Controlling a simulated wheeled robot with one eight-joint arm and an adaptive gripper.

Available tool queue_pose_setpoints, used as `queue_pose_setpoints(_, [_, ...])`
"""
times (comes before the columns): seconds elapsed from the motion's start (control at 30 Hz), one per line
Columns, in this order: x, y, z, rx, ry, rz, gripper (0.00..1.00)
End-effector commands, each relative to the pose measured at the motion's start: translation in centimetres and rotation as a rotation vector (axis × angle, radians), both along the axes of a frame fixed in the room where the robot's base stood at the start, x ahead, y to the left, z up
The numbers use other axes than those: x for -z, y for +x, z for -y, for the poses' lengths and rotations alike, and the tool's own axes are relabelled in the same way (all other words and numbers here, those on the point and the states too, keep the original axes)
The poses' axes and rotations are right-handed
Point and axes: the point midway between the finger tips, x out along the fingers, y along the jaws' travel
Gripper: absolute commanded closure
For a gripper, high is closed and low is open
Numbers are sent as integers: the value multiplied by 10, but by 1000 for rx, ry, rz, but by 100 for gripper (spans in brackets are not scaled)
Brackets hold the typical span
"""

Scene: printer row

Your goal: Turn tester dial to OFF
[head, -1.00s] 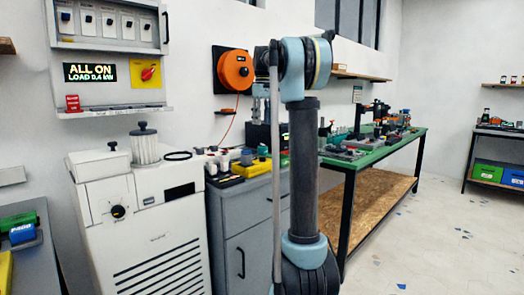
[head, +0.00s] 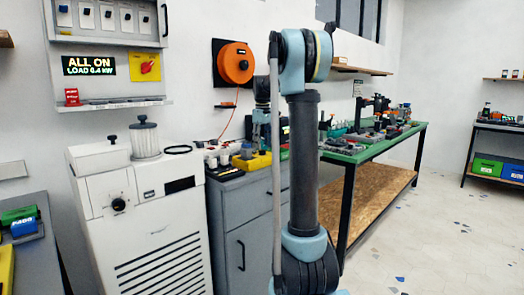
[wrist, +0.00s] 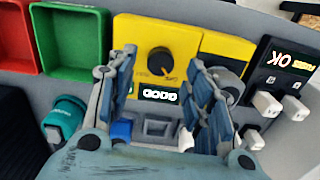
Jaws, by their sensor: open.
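The tester (wrist: 205,35) is a yellow panel in the wrist view with a round black dial (wrist: 160,60). The dial has an orange pointer mark; its small labels are too blurred to read. A small lit display below the dial looks like inverted "GOOD". My gripper (wrist: 163,72) is open, its two blue-grey fingers to either side of the dial and display, with nothing between them. Whether it touches the panel cannot be told. In the head view my gripper (head: 260,145) hangs over the cabinet top, near the yellow tester (head: 252,161), partly behind my arm.
Red (wrist: 14,40) and green (wrist: 70,38) bins stand left of the tester in the wrist view. A black unit reading "OK" (wrist: 285,65) with white plugs is at the right. The grey cabinet (head: 240,215) stands between a white machine (head: 140,220) and a green-topped bench (head: 375,150).

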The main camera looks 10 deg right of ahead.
Motion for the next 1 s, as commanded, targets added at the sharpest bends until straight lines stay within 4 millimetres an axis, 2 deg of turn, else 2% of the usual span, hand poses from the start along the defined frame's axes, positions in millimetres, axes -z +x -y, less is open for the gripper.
queue_pose_setpoints(0.1, [15,0,0,0,0,0,53])
queue_pose_setpoints(0.23, [25,0,0,0,0,0,53])
queue_pose_setpoints(0.6, [29,0,0,0,0,0,53])
queue_pose_setpoints(0.67, [29,0,0,0,0,0,64])
queue_pose_setpoints(0.8, [29,0,0,0,0,0,96])
queue_pose_setpoints(1.0, [29,0,0,-8,0,0,98])
